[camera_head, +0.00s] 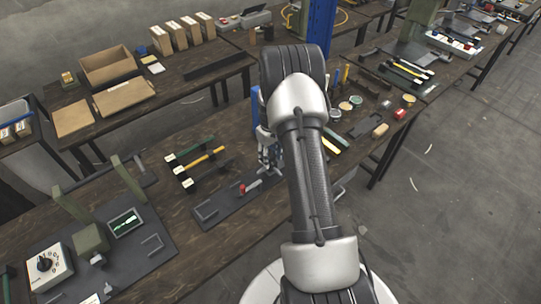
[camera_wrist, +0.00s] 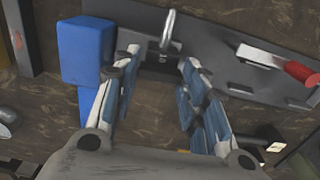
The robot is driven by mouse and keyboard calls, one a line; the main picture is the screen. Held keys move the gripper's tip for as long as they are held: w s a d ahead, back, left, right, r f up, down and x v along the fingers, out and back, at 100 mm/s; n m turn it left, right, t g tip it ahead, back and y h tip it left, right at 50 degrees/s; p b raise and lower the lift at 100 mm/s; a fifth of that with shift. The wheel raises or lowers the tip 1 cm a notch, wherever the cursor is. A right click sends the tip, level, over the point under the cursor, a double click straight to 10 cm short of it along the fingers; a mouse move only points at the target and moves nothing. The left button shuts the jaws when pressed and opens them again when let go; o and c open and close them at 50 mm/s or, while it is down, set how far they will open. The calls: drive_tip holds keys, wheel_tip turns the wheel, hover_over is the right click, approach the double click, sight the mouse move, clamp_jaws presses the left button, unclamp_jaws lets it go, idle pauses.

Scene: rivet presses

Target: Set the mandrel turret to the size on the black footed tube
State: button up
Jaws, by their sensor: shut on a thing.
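My gripper (camera_wrist: 160,62) is low over the workbench, its two blue-grey fingers on either side of a small dark block (camera_wrist: 155,70) with an upright metal loop, at the end of a dark base plate (camera_wrist: 215,50). The contact itself is hard to see. In the head view my gripper (camera_head: 268,158) is partly hidden by my arm. A white box with a round dial and markings (camera_head: 46,264) sits at the front left. I cannot tell which part is the mandrel turret. No black footed tube can be singled out, and no size marking is readable.
A blue block (camera_wrist: 86,50) stands close to the left finger. A red-handled clamp (camera_wrist: 298,72) is on the plate to the right. Small jars (camera_head: 346,106) stand to the right.

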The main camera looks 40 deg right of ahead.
drive_tip(key=o, duration=1.1)
drive_tip(key=shift+c, duration=0.2)
wheel_tip(320, 180, up, 12)
drive_tip(key=shift+r, duration=0.1)
drive_tip(key=s+a+r+t, duration=0.1)
drive_tip(key=s+a+r, duration=0.3)
drive_tip(key=a+r, duration=0.45)
drive_tip(key=s+a+r+t, duration=0.1)
drive_tip(key=s+a+r, duration=0.2)
drive_tip(key=a+r, duration=0.6)
drive_tip(key=s+a+r+t, duration=0.1)
drive_tip(key=s+a, duration=0.4)
drive_tip(key=s, duration=0.4)
drive_tip(key=s+a+r+t+b, duration=0.1)
drive_tip(key=s+a+r, duration=0.1)
drive_tip(key=s+a, duration=0.4)
drive_tip(key=s, duration=0.4)
drive_tip(key=shift+t, duration=0.3)
